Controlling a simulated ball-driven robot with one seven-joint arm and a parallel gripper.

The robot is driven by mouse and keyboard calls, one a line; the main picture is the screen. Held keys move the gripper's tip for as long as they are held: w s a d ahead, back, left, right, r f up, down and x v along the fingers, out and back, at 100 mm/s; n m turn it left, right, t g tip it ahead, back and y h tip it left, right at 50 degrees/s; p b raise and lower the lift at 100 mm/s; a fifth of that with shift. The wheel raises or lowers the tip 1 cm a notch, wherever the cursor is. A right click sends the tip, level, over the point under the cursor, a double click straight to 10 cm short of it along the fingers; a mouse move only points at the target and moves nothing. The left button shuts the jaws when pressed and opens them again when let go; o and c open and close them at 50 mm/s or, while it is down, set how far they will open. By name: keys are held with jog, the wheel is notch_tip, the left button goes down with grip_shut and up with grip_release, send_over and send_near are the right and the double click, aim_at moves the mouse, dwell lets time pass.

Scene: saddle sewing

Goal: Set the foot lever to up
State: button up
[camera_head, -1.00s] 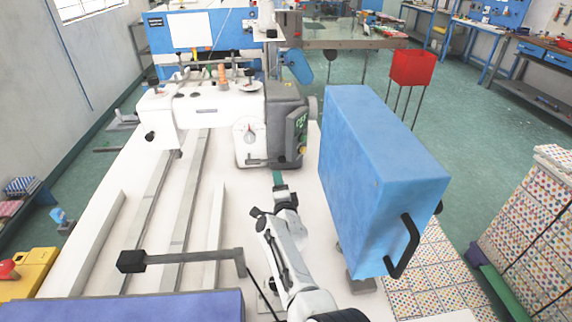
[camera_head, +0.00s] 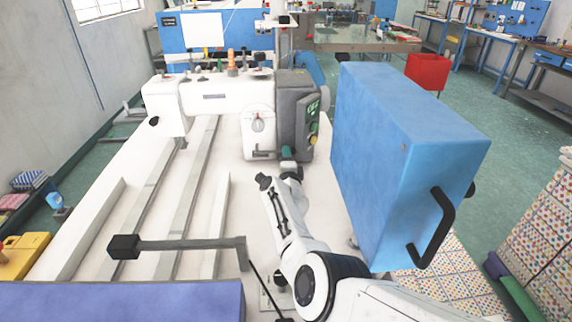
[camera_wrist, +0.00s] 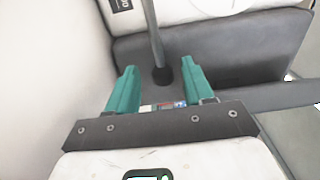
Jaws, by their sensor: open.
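The white sewing machine (camera_head: 215,98) stands on the white table, with a grey housing (camera_head: 292,95) at its right end. My gripper (camera_head: 288,154) is close to the housing's lower front. In the head view the lever is not clearly visible.
A large blue box (camera_head: 390,150) with a black handle stands close to the right of my arm. A grey bar with a black block (camera_head: 124,247) spans the front left, above a purple-blue surface (camera_head: 120,302). Long pale rails (camera_head: 190,200) run along the table.

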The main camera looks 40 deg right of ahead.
jog(key=shift+b+x, duration=1.15)
jog(key=shift+x, duration=0.05)
jog(key=shift+c, duration=0.4)
grip_shut()
